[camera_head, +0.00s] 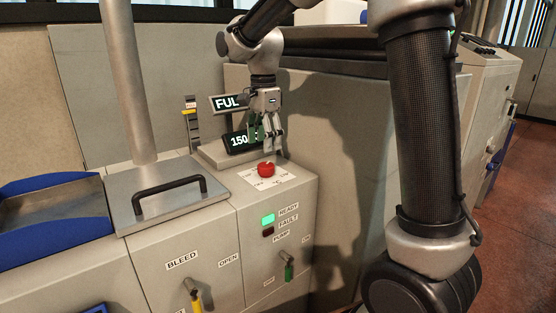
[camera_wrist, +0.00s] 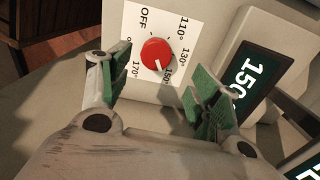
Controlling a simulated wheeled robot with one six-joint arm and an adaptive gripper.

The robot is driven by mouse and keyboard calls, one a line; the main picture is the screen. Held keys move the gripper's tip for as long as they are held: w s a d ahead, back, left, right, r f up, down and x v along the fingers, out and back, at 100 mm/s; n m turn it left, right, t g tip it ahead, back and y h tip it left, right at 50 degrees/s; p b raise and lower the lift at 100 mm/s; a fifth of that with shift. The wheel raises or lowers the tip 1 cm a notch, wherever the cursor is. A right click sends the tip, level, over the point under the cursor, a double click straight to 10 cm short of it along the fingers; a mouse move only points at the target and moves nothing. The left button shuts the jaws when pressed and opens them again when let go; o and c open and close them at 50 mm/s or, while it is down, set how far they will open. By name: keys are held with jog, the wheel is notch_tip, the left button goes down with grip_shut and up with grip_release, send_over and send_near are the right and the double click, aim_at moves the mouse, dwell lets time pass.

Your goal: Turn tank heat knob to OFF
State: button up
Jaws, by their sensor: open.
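The tank heat knob (camera_head: 266,169) is a red round knob on a white dial plate (camera_head: 284,178) on top of the grey cabinet. In the wrist view the red knob (camera_wrist: 157,54) has a white pointer mark aimed at about 150° on the printed dial. OFF is printed on the dial plate (camera_wrist: 138,22) at its upper left. My gripper (camera_head: 267,142) is open and empty, pointing down above and just behind the knob. In the wrist view its green-padded fingers (camera_wrist: 160,88) stand apart on either side of the knob's near side, not visibly touching it.
A display (camera_head: 241,142) reading 150 stands just behind the dial. A FULL sign (camera_head: 228,102) is above it. A lid with a black handle (camera_head: 168,190) and a metal pipe (camera_head: 128,80) are on the left. A green pump lever (camera_head: 289,271) and yellow bleed lever (camera_head: 196,301) are on the front.

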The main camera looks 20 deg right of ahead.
aim_at(265, 165)
jog(key=shift+s+m, duration=0.2)
jog(key=shift+m, duration=0.8)
jog(key=shift+f, duration=0.2)
notch_tip(265, 165, down, 8)
jog(key=shift+r, duration=0.25)
jog(key=c, duration=1)
